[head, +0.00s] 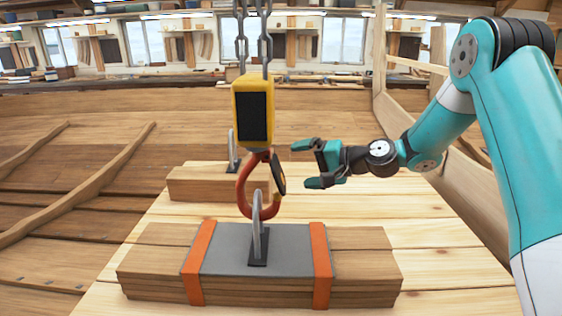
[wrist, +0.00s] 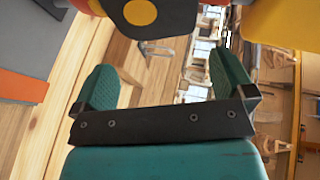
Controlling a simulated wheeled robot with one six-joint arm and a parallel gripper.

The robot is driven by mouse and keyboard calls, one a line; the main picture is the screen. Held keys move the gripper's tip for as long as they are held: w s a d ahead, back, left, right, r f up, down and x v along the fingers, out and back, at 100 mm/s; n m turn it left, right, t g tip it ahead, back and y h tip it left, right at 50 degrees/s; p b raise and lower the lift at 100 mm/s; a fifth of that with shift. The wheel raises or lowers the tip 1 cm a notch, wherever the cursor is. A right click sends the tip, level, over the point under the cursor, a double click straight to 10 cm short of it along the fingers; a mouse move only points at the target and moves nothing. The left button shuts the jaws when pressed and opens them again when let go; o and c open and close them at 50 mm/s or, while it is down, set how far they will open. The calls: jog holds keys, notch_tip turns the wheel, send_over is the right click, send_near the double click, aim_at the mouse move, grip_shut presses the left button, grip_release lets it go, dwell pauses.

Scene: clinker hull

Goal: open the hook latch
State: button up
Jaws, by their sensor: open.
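A red hook (head: 244,185) hangs below a yellow block (head: 240,97) with a black face, on two chains. A dark latch (head: 278,174) with a yellow edge sits across the right side of the hook's mouth. The latch (wrist: 170,14) also shows at the top of the wrist view, with a round yellow disc on it. A grey metal loop (head: 258,225) stands on the plank stack, in front of the hook; whether it passes through the hook I cannot tell. My gripper (head: 300,165) is open and empty, to the right of the hook and apart from it, fingers pointing left.
A plank stack (head: 365,265) with orange straps (head: 320,262) and a grey plate (head: 222,250) lies on the wooden bench below. Another timber block (head: 200,184) with a grey loop (head: 232,150) lies behind. The bench to the right (head: 420,205) is clear.

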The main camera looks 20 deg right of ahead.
aim_at(280, 167)
jog(key=p+x, duration=0.2)
jog(key=x, duration=0.5)
jog(key=shift+w+a, duration=0.15)
jog(key=shift+a, duration=0.05)
jog(key=c, duration=0.9)
